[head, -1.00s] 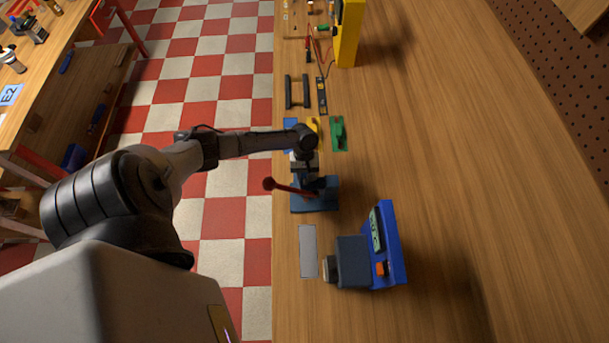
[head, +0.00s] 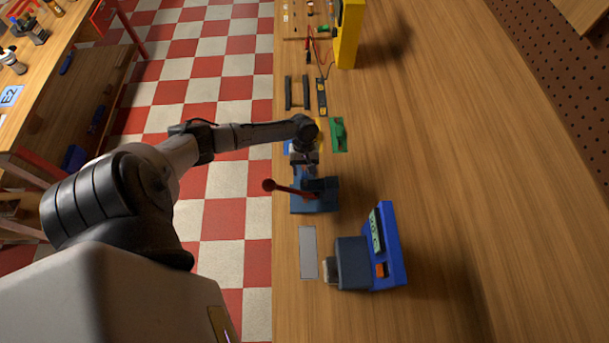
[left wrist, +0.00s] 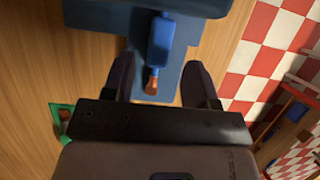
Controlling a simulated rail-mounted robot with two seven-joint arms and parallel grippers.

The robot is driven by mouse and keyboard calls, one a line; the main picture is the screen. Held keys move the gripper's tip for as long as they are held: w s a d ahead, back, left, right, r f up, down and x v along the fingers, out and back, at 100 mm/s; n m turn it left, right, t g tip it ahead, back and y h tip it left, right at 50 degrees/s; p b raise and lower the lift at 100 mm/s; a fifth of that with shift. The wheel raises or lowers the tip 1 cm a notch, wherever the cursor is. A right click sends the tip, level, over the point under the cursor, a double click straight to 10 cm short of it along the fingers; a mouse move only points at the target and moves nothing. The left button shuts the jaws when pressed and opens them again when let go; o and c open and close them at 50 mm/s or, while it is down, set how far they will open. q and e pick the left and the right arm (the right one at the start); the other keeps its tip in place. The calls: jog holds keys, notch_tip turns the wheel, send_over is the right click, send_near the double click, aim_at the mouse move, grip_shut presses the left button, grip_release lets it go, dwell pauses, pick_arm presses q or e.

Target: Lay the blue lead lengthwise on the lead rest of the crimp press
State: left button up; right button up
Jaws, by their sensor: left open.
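The crimp press (head: 328,199) is a dark blue device with a red lever, standing near the table's left edge in the head view. Its blue base fills the top of the left wrist view (left wrist: 110,12). The blue lead (left wrist: 160,42), a bright blue body with a copper-coloured end, lies lengthwise over a dark blue part of the press. My left gripper (left wrist: 155,75) is open, one dark finger on each side of the copper end, with gaps between. In the head view my left gripper (head: 304,163) is just behind the press. The right gripper is not in view.
A grey plate (head: 308,252) and a blue device with a dark block (head: 390,250) stand in front of the press. A green fixture (head: 338,134), a black rack (head: 297,92) and a yellow post (head: 348,35) are behind. The table's right side is clear.

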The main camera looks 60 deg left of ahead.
pick_arm(q)
jog(key=v, duration=0.8)
jog(key=shift+r, duration=0.15)
